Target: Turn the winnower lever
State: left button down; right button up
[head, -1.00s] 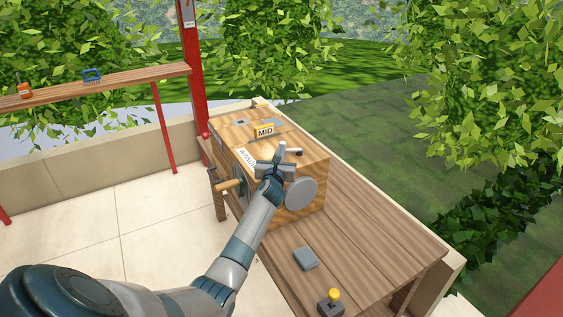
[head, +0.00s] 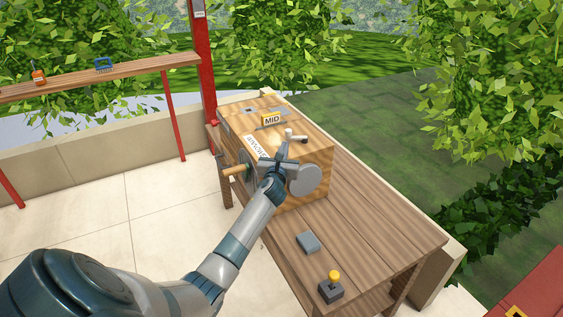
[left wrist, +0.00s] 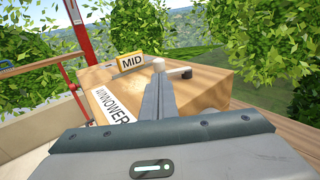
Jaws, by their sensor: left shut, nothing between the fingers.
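The winnower (head: 313,158) is a wooden box on the bench, labelled WINNOWER, with a yellow MID sign (head: 271,119) on top. Its small lever, a pale hub (head: 289,132) with a short dark-tipped arm (head: 302,139), is at the near top edge. My left gripper (head: 287,144) is shut and empty just in front of the hub. In the left wrist view the shut fingers (left wrist: 158,98) point at the hub (left wrist: 158,64), and the lever arm (left wrist: 180,73) extends right. I cannot tell whether the fingers touch it. My right gripper is out of view.
A wooden crank handle (head: 234,170) and a grey round disc (head: 304,180) are on the winnower's near sides. A grey block (head: 308,242) and a yellow-knobbed control box (head: 331,288) are on the bench (head: 375,232). A shelf (head: 130,75) stands far left.

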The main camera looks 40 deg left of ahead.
pick_arm(q)
jog(key=b+v, duration=0.1)
jog(key=v, duration=0.6)
jog(key=shift+s+d, duration=0.25)
jog(key=shift+d, duration=0.1)
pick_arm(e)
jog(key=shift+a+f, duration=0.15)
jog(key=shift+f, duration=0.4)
